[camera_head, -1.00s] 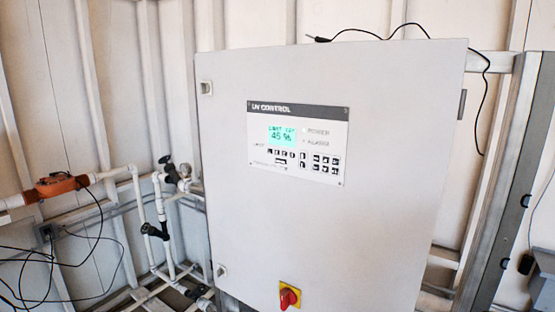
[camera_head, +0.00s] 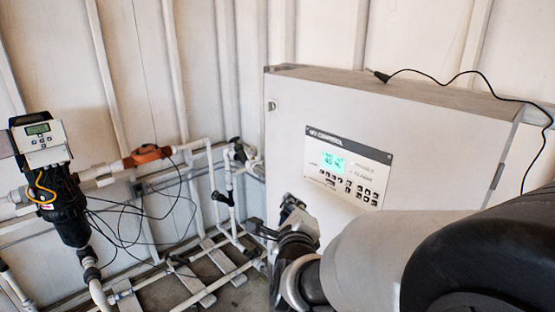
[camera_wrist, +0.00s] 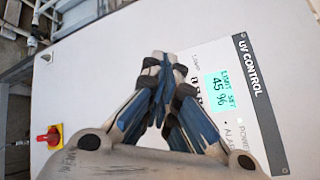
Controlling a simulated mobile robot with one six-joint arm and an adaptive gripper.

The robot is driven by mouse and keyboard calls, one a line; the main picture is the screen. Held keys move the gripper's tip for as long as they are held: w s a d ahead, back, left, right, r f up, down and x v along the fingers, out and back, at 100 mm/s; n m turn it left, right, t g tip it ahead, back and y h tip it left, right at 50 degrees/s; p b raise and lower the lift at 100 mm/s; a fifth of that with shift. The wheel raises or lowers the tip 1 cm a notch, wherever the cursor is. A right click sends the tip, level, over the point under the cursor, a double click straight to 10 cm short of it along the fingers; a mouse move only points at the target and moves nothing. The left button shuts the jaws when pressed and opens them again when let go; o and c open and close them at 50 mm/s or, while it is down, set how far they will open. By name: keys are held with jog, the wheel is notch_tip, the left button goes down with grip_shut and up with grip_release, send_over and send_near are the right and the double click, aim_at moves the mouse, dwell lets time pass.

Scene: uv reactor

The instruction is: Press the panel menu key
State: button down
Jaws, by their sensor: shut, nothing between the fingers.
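The UV CONTROL panel (camera_head: 379,153) is on the front of a pale grey cabinet (camera_head: 420,112). Its cyan screen (camera_head: 333,162) reads LIGHT SET 45 % in the wrist view (camera_wrist: 222,91). Rows of small black keys (camera_head: 368,194) lie below the screen; their labels are too small to read, so I cannot tell which is the menu key. My gripper (camera_wrist: 163,65) is shut and empty, its blue-grey fingers in front of the panel, covering most of the keys in the wrist view. I cannot tell whether the tips touch it. In the head view my gripper (camera_head: 290,203) is left of and below the panel.
A red rotary switch (camera_wrist: 46,138) on a yellow plate is on the cabinet front. White pipes (camera_head: 217,172) and a black dosing unit (camera_head: 58,180) with its own display stand at the left. A black cable (camera_head: 455,82) lies over the cabinet top.

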aim_at(330, 182)
jog(key=shift+w+r+m+t+h, duration=0.15)
jog(key=shift+r+m+t+h, duration=0.15)
jog(key=shift+r+m, duration=0.4)
jog(key=shift+d, duration=0.1)
jog(key=shift+w+d+f+p, duration=0.1)
jog(key=shift+w+d+p, duration=0.05)
jog(key=shift+w+d, duration=0.9)
jog(key=shift+w+d+r+p, duration=0.1)
jog(key=shift+w+d, duration=0.6)
jog(key=shift+d, duration=0.6)
jog(key=shift+w+d+f+p, duration=0.1)
jog(key=shift+w+d+p, duration=0.05)
jog(key=shift+w+d, duration=0.9)
jog(key=shift+s, duration=0.15)
jog(key=shift+w+d+b, duration=0.4)
jog(key=shift+d+b, duration=0.25)
jog(key=shift+b, duration=0.35)
jog(key=shift+s+a, duration=0.1)
jog(key=shift+a, duration=0.1)
jog(key=shift+s+a+b, duration=0.3)
jog(key=shift+a+b, duration=0.1)
jog(key=shift+b, duration=0.1)
